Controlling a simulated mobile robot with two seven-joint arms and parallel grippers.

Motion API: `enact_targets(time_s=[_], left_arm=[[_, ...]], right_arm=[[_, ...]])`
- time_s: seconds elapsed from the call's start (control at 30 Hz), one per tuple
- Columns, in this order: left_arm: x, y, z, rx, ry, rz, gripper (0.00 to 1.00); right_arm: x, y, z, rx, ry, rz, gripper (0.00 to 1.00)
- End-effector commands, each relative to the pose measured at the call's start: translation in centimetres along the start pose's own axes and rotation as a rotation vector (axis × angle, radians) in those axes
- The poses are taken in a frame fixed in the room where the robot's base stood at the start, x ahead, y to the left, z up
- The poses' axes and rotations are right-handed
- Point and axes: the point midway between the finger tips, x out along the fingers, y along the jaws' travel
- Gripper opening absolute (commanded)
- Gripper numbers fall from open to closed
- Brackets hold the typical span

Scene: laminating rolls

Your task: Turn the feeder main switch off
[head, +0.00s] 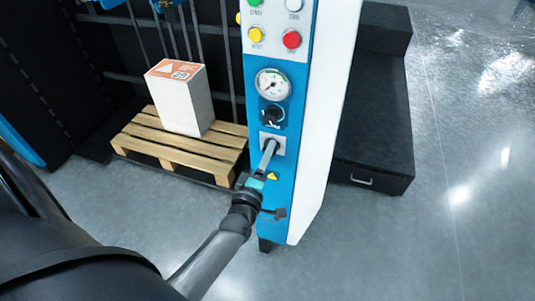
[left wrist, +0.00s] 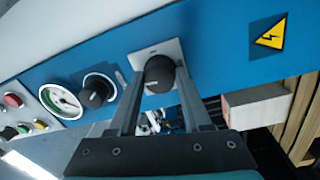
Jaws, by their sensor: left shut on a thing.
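The main switch (left wrist: 159,73) is a black rotary knob on a light square plate, set in the blue panel (left wrist: 215,55) of the feeder. In the head view its plate (head: 278,148) sits below the gauge and the other knob, above a yellow warning sign. My left gripper (left wrist: 160,82) is shut on the main switch, one finger on each side of the knob. In the head view the left gripper (head: 269,154) reaches up to the plate from below and hides most of the knob. The pointer position of the knob cannot be made out. My right gripper is not in view.
A smaller black knob (head: 273,115) and a round gauge (head: 272,84) sit just above the switch. Green, white, yellow and red buttons (head: 291,40) are higher up. A wooden pallet (head: 150,150) with a paper stack (head: 181,100) stands left. Grey floor is clear at right.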

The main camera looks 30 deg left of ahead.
Motion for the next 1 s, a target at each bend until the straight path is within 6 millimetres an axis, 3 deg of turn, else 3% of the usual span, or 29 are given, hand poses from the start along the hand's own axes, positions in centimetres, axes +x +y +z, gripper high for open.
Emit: enact_targets(time_s=[0.3,0.77,0.8,1.0], left_arm=[[0.00,-0.01,0.04,-0.096,0.005,-0.001,0.00],[0.00,0.01,0.04,-0.110,0.006,-0.001,0.00],[0.00,0.01,0.04,-0.110,0.006,-0.001,0.50],[0.00,0.02,0.04,-0.109,0.006,-0.001,0.72]], right_arm=[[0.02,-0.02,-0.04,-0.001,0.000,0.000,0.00],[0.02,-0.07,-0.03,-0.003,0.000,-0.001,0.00],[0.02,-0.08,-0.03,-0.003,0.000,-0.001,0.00],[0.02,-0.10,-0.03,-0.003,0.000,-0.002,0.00]])
